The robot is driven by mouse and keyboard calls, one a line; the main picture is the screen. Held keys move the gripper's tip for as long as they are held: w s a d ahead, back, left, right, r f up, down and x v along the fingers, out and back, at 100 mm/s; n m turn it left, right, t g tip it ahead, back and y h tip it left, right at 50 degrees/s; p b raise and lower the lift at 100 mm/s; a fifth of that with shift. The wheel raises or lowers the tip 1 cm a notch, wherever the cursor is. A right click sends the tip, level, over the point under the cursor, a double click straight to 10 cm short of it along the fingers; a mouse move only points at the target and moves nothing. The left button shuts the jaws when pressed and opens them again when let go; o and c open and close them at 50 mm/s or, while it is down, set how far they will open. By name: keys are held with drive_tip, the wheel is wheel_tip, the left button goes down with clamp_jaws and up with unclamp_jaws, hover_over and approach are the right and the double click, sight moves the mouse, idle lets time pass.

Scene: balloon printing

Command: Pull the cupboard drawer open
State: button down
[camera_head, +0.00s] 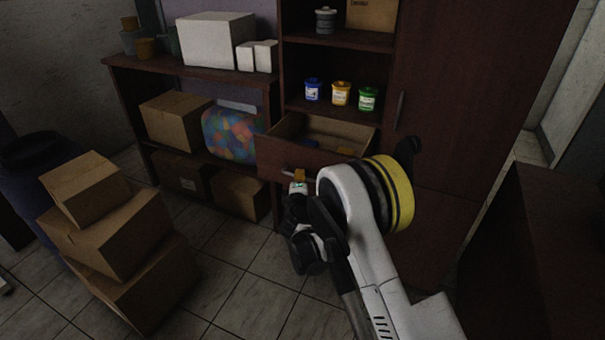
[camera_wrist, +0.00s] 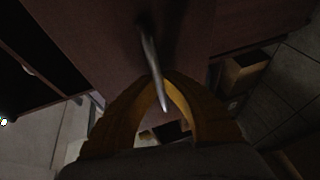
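The cupboard drawer (camera_head: 278,153) is dark red-brown wood and stands pulled out of the cupboard below the open shelves. Its inside shows, with a small blue item and a small yellow item (camera_head: 346,152) in it. The metal drawer handle (camera_head: 287,173) is on the drawer front, and it also shows in the wrist view (camera_wrist: 150,53). My gripper (camera_head: 298,176), with orange-yellow fingers, is at the handle. In the wrist view, the fingertips (camera_wrist: 162,76) close in on both sides of the handle bar. My arm hides part of the drawer's right side.
Blue, yellow and green tubs (camera_head: 341,93) stand on the shelf above the drawer. A tall cupboard door (camera_head: 450,90) with its handle is to the right. Stacked cardboard boxes (camera_head: 117,235) stand at the left. Tiled floor (camera_head: 235,290) is clear between the boxes and my arm.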

drive_tip(key=shift+s+a, duration=0.2)
drive_tip(key=shift+s, duration=0.25)
drive_tip(key=c, duration=1.5)
unclamp_jaws()
drive_tip(key=s+r, duration=0.1)
drive_tip(key=s, duration=0.6)
drive_tip(key=shift+s+d+r, duration=0.15)
drive_tip(key=shift+s+d, duration=0.05)
